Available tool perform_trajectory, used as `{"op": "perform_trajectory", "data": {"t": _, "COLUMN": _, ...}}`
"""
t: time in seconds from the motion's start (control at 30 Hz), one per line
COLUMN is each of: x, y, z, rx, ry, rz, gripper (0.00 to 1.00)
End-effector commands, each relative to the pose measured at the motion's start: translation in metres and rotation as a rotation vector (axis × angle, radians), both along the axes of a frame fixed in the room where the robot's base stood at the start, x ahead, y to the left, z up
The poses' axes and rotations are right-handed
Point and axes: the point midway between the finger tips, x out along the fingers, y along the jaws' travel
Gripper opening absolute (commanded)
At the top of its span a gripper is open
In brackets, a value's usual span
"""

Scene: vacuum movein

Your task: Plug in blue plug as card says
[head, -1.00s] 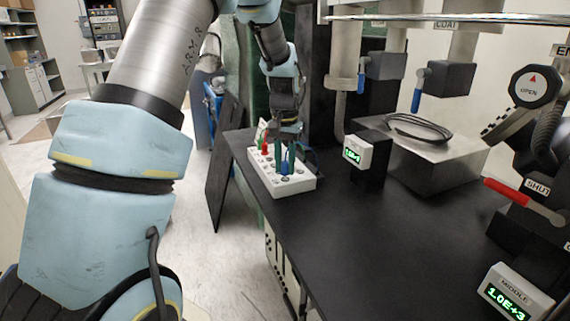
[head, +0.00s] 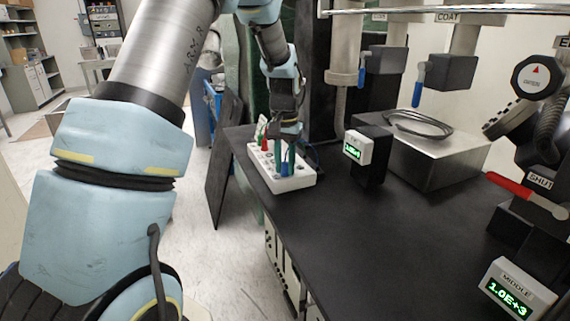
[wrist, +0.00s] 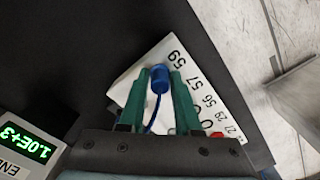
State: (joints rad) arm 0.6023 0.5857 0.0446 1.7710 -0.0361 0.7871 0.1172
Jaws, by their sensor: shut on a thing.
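My gripper (head: 285,168) is over the white numbered socket block at the far left end of the black bench. In the wrist view its green fingers (wrist: 160,76) are shut on the blue plug (wrist: 159,78), whose blue cord runs back between them. The blue plug (head: 285,170) also shows low between the fingers in the head view. The socket block (head: 296,184) has a row of printed numbers, with 59 and 57 nearest the plug in the wrist view (wrist: 150,58). I cannot tell whether the plug is in a socket. No readable card is in view.
A red plug (head: 264,144) stands in the block's far part. A small green-digit display (head: 354,146) and a metal box (head: 440,160) with a coiled cable (head: 418,125) are to the right. The bench front (head: 370,230) is clear.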

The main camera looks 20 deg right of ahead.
Motion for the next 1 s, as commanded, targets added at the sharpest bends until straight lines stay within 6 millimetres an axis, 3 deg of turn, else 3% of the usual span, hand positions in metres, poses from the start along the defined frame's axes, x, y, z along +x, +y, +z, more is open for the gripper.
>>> {"op": "perform_trajectory", "data": {"t": 0.2, "x": 0.001, "y": 0.000, "z": -0.002, "rx": -0.002, "ry": -0.002, "rz": 0.000, "gripper": 0.00}}
{"op": "perform_trajectory", "data": {"t": 0.23, "x": 0.001, "y": 0.000, "z": -0.002, "rx": -0.002, "ry": -0.002, "rz": 0.000, "gripper": 0.33}}
{"op": "perform_trajectory", "data": {"t": 0.53, "x": 0.001, "y": 0.000, "z": -0.002, "rx": -0.001, "ry": -0.002, "rz": 0.000, "gripper": 0.67}}
{"op": "perform_trajectory", "data": {"t": 0.83, "x": 0.001, "y": 0.000, "z": 0.000, "rx": -0.002, "ry": -0.002, "rz": 0.000, "gripper": 0.67}}
{"op": "perform_trajectory", "data": {"t": 1.0, "x": 0.001, "y": -0.001, "z": 0.019, "rx": -0.004, "ry": -0.005, "rz": 0.000, "gripper": 0.67}}
